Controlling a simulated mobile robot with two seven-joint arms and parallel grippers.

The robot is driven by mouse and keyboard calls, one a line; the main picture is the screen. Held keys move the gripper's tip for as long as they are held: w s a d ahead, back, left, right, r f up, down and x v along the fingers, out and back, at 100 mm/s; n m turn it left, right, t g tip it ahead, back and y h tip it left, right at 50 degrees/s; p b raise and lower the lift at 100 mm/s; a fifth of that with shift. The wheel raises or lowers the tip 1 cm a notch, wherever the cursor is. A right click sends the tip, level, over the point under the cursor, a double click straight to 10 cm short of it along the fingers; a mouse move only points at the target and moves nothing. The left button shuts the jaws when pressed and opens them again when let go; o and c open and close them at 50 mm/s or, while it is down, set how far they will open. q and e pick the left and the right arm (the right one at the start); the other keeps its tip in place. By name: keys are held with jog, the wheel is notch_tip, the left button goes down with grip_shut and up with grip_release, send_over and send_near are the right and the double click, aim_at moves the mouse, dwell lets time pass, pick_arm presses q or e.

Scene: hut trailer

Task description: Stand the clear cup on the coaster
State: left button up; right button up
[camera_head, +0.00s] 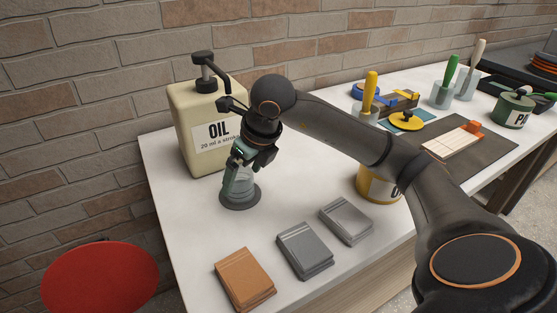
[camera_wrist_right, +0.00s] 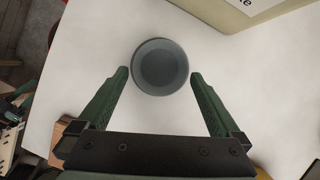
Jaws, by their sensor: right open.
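The clear cup (camera_head: 240,187) stands upright on the dark round coaster (camera_head: 240,205), beside the oil can, in the head view. The right wrist view looks down on the cup (camera_wrist_right: 161,67) over the dark disc. My right gripper (camera_head: 238,174), with green fingers, is at the cup's upper part in the head view. In the wrist view its fingers are spread, with a fingertip on either side of the cup and white table visible at the gaps. The gripper partly hides the cup in the head view. My left gripper is not in view.
A large cream oil can (camera_head: 187,125) with a pump stands close behind the cup. Sandpaper-like stacks, orange (camera_head: 243,275) and grey (camera_head: 304,247), lie in front. A yellow tin (camera_head: 372,184) is under my right arm. A red stool (camera_head: 100,280) stands left of the table.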

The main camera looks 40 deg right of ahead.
jog(key=s, duration=0.3)
jog(key=s+d+b, duration=0.1)
jog(key=s, duration=0.2)
jog(key=s+b, duration=0.1)
jog(key=s, duration=0.2)
jog(key=shift+d+f, duration=0.25)
jog(key=shift+d, duration=0.05)
jog(key=shift+s+d+r+b, duration=0.1)
jog(key=shift+s+b, duration=0.4)
jog(key=shift+s, duration=0.55)
jog(key=shift+r, duration=0.1)
